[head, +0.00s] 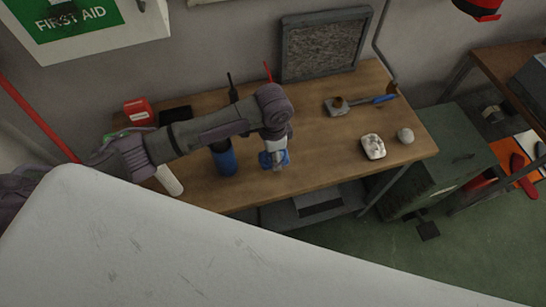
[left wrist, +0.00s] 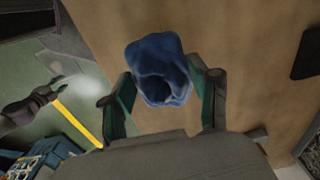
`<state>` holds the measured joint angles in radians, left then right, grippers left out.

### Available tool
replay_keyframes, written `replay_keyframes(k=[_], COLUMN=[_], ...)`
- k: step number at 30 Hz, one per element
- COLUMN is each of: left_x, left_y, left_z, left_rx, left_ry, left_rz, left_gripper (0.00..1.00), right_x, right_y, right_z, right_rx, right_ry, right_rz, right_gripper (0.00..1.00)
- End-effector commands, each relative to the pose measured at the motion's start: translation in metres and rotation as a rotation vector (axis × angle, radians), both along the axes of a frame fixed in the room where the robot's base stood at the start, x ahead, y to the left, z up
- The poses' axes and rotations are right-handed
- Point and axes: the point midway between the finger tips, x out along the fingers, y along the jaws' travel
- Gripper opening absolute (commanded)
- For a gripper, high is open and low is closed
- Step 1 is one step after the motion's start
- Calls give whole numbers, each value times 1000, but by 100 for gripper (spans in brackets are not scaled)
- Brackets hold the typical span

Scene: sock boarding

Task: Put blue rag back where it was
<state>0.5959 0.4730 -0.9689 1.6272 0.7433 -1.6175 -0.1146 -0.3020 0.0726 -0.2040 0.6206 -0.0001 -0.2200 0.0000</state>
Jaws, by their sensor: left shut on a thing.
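The blue rag (head: 265,159) is a crumpled cloth, low over the front middle of the wooden workbench (head: 310,140). My left gripper (head: 275,165) is shut on it, reaching down from above. In the left wrist view the rag (left wrist: 158,68) is bunched between the two fingers of the left gripper (left wrist: 165,88). I cannot tell whether the rag touches the bench top. What looks like my right gripper (left wrist: 55,88) shows small at the left edge of the left wrist view, over the floor; its jaws are unclear. It does not show in the head view.
A blue cylinder (head: 224,160) stands close left of the rag. A white cylinder (head: 168,180) is at the front left. A blue-handled tool (head: 372,100), white block (head: 373,147) and round grey lump (head: 405,135) lie right. The bench between is clear.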

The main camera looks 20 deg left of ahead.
Motion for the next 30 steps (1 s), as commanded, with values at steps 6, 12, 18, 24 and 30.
replay_keyframes(k=[6,12,18,24,30], left_x=[-1,0,0,0,0], left_y=[0,0,0,0,0], left_z=[-31,-36,-38,-39,-39], left_rx=[1,2,2,2,2], left_ry=[3,1,1,1,1], left_rz=[0,0,0,0,0], left_gripper=[28,28,28,86,86], right_x=[0,0,1,1,1], right_y=[-6,-10,-10,-10,-9], right_z=[7,7,6,6,6], right_rx=[-8,-12,-12,-12,-11], right_ry=[0,0,0,-1,-1], right_rz=[-1,-3,-3,-3,-2], right_gripper=[40,40,40,40,40])
